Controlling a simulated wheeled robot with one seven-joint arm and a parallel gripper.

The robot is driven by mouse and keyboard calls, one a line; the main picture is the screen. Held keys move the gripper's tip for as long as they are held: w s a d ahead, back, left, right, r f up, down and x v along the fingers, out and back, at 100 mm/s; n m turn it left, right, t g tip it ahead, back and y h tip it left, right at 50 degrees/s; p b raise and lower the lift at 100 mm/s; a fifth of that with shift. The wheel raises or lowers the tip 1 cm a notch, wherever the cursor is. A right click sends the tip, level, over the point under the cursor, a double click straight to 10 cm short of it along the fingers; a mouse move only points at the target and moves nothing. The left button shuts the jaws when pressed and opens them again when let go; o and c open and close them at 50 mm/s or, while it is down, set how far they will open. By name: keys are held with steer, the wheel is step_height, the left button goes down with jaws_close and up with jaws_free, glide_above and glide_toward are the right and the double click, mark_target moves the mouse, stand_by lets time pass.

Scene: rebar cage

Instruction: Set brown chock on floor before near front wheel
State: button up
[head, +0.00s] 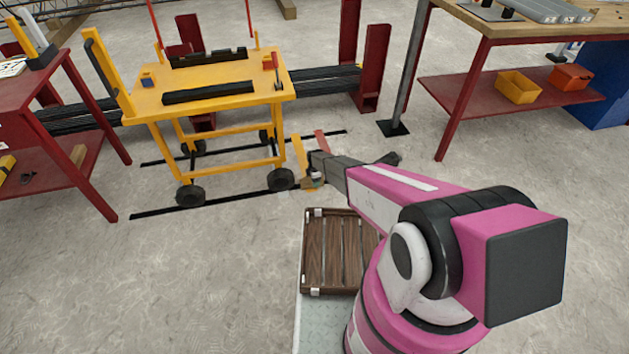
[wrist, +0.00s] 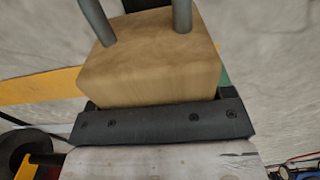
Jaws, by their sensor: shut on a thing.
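The brown chock (wrist: 150,65) is a wooden block between the two grey fingers of my gripper (wrist: 145,36) in the wrist view. In the head view my gripper (head: 314,172) is low, just right of the cart's near right wheel (head: 281,179), and the chock is a small brown patch (head: 311,184) mostly hidden by it. I cannot tell whether the chock touches the floor. The yellow cart (head: 205,85) stands on black wheels, with another near wheel (head: 190,195) at its left. A dark wheel (wrist: 18,152) shows at the wrist view's lower left.
Dark strips (head: 160,212) run along the floor under the cart. A yellow strip (head: 299,152) and a red strip (head: 321,141) lie beyond my gripper. A slatted brown crate (head: 340,255) is in front of me. Red-legged benches (head: 466,105) stand either side.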

steer(key=shift+f, duration=0.2)
steer(key=o, duration=1.1)
step_height(320, 180, up, 12)
steer(key=shift+s+d+r, duration=0.1)
steer(key=shift+s+r, duration=0.05)
steer(key=s+d+r+m, duration=0.7)
steer(key=s+r, duration=0.4)
steer(key=r, duration=0.3)
steer(key=s+d+r+m, duration=0.7)
steer(key=s+r, duration=0.4)
steer(key=r, duration=0.2)
steer(key=s+d+r+m, duration=0.7)
steer(key=s+d+r, duration=0.2)
steer(key=r, duration=0.5)
steer(key=shift+s+d+r, duration=0.1)
steer(key=shift+s+r, duration=0.1)
steer(key=shift+s, duration=0.5)
steer(key=shift+s+d+r, duration=0.1)
steer(key=shift+s+r, duration=0.05)
steer(key=shift+s, duration=0.5)
